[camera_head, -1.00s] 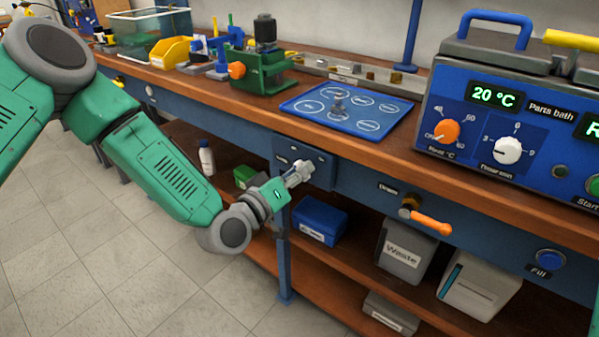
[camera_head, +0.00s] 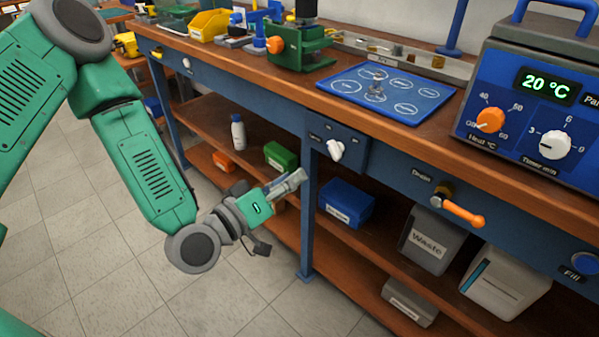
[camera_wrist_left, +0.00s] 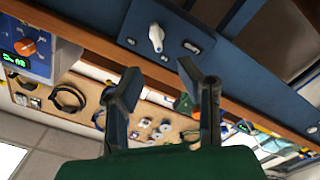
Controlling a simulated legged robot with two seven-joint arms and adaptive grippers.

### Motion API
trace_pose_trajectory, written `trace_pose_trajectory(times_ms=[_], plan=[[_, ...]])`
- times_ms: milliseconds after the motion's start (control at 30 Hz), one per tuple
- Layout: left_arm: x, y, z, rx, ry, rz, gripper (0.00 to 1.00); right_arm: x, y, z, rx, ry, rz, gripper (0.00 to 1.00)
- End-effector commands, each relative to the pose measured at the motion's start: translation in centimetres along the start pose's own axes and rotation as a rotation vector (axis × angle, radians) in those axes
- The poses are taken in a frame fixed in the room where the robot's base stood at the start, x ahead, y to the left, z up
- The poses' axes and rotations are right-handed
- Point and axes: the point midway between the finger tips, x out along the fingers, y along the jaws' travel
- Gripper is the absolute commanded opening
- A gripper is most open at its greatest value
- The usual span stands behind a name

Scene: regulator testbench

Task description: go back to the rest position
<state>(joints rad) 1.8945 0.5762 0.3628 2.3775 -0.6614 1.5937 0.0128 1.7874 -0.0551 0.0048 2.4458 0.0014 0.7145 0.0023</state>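My left gripper (camera_head: 289,183) is in front of the bench, below the tabletop and left of the white switch knob (camera_head: 335,149) on the blue front panel. In the left wrist view the two dark fingers (camera_wrist_left: 160,88) stand apart with nothing between them. The white knob (camera_wrist_left: 156,38) shows there beyond the fingertips, clear of them. My right gripper is not in view.
The bench top holds a blue mat (camera_head: 385,93), a green vise (camera_head: 300,48) and a parts bath (camera_head: 535,110). An orange drain lever (camera_head: 464,214) juts from the front. Boxes stand on the lower shelf. The floor (camera_head: 110,250) at left is clear.

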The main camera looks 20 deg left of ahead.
Motion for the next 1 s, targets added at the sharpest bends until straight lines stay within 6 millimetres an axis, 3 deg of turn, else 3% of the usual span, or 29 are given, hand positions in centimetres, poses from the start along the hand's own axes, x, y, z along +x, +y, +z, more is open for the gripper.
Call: trace_pose_trajectory(times_ms=[467, 567, 633, 733, 800, 900, 1000], plan=[[-0.1, 0.0, 0.3, 0.004, -0.014, -0.005, 0.32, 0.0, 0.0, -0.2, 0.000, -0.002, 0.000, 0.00], [-0.6, -0.5, 2.7, 0.025, -0.112, -0.038, 0.32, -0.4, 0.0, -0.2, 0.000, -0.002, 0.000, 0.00], [-1.8, -1.3, 5.7, 0.057, -0.248, -0.090, 0.32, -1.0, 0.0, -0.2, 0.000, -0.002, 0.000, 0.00], [-5.4, -3.3, 11.0, 0.123, -0.510, -0.200, 0.32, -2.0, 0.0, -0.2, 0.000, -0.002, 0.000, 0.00], [-9.1, -5.1, 14.1, 0.175, -0.705, -0.297, 0.32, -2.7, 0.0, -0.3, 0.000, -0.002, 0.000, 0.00], [-15.0, -7.7, 16.5, 0.246, -0.950, -0.441, 0.32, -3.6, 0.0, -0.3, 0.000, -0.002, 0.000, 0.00], [-20.2, -9.6, 17.1, 0.301, -1.138, -0.578, 0.32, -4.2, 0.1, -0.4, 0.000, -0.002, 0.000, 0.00]])
